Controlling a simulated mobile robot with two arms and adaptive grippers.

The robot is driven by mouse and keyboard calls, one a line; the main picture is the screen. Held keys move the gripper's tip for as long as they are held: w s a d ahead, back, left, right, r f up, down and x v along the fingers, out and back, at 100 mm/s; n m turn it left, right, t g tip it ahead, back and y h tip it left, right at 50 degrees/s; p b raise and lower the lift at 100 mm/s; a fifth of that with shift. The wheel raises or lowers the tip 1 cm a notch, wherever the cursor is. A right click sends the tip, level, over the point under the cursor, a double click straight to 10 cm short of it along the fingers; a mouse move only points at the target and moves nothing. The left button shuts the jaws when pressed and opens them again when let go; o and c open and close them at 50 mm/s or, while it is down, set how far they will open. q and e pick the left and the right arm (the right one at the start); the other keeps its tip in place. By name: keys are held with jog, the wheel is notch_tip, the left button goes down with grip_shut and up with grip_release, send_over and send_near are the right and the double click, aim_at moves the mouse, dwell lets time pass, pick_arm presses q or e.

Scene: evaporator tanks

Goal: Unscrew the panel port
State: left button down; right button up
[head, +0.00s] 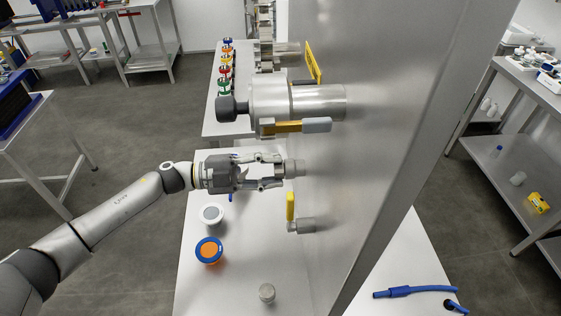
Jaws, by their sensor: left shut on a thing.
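The grey metal panel port (296,168) sticks out to the left from the upright steel panel (368,150), below the large valve. My left gripper (279,170) reaches in level from the left. Its two fingers, one above and one below in the picture, are shut on the end of the port. The port's outer end is partly hidden by the fingertips. My right gripper is not in view.
A large steel valve (305,101) with a yellow-and-grey handle (300,126) juts out just above my gripper. A small port with a yellow lever (290,206) sits below. The white table (240,285) holds an orange-and-blue lid (209,251), a white-rimmed lid (211,213) and a small metal cylinder (267,292).

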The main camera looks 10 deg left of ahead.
pick_arm(q)
jog(key=shift+f, duration=0.4)
jog(key=n+p, duration=0.4)
jog(key=n, duration=0.1)
jog(key=shift+a+p, duration=0.1)
jog(key=shift+p, duration=0.3)
jog(key=shift+s, duration=0.1)
jog(key=n+p, duration=0.3)
jog(key=n, duration=0.2)
jog(key=shift+p, duration=0.35)
